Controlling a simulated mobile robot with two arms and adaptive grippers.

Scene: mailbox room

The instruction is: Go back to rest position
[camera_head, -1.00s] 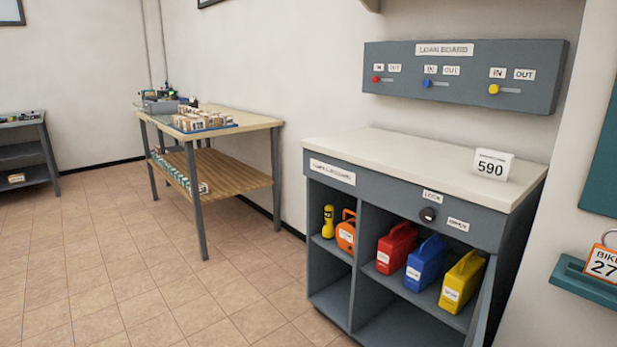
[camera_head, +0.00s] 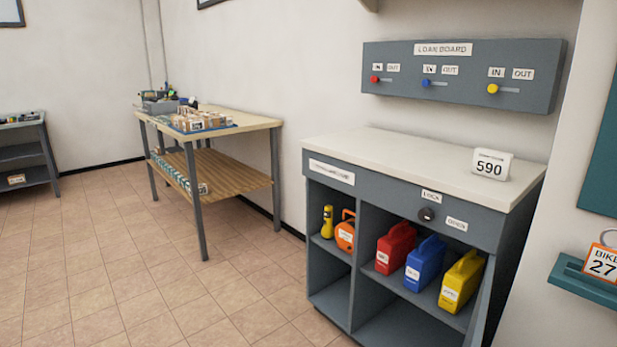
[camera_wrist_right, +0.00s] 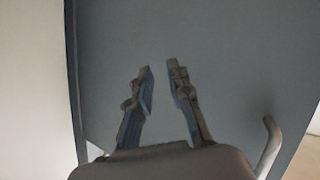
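My right gripper (camera_wrist_right: 160,85) shows in the right wrist view with its two fingers apart and nothing between them. It faces a plain grey-blue surface (camera_wrist_right: 225,60), and I cannot tell how far away that surface is. Neither gripper shows in the head view, so my left gripper is out of sight.
A grey cabinet with a pale top (camera_head: 400,160) stands at the right, holding red (camera_head: 396,248), blue (camera_head: 426,263) and yellow (camera_head: 461,281) cases. The loan board (camera_head: 460,75) hangs above. A wooden table (camera_head: 245,118) stands further back. The tiled floor (camera_head: 150,270) at left is clear.

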